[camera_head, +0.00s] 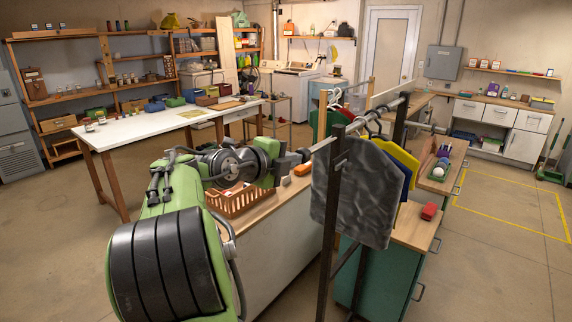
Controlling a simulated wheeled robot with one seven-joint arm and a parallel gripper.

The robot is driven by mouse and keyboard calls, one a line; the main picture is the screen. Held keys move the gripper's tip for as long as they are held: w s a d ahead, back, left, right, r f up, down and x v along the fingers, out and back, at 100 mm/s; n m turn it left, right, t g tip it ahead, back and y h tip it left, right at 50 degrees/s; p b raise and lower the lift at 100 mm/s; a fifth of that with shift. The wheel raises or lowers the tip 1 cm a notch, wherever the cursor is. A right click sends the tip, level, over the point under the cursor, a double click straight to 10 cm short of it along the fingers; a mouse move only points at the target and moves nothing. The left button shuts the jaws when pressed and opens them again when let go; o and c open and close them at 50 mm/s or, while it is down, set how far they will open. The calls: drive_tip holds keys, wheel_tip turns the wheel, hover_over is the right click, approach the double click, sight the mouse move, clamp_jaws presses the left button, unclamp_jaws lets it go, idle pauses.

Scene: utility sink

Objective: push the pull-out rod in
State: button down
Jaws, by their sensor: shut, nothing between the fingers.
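The pull-out rod (323,144) is a pale metal bar on a dark-framed garment rack (339,165). Its near end sticks out to the left of the rack's front post. My gripper (304,153) is at the left of this end, with its fingers shut and nothing held. The fingertips look very close to the rod's end; I cannot tell whether they touch it. Hangers with a grey cloth (357,190), a blue one and a yellow one (398,155) hang at the rack and hide part of its far side.
A wooden-topped counter (285,205) with an orange crate (232,203) lies below my arm. A white table (150,128) stands at the left. Open floor lies at the right.

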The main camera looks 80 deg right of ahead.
sight(322, 142)
drive_tip(key=s+d, duration=0.1)
drive_tip(key=d, duration=0.3)
drive_tip(key=s+d, duration=0.2)
drive_tip(key=d, duration=0.2)
drive_tip(key=s+d, duration=0.2)
drive_tip(key=d, duration=0.2)
drive_tip(key=shift+s, duration=0.15)
drive_tip(key=shift+r, duration=0.1)
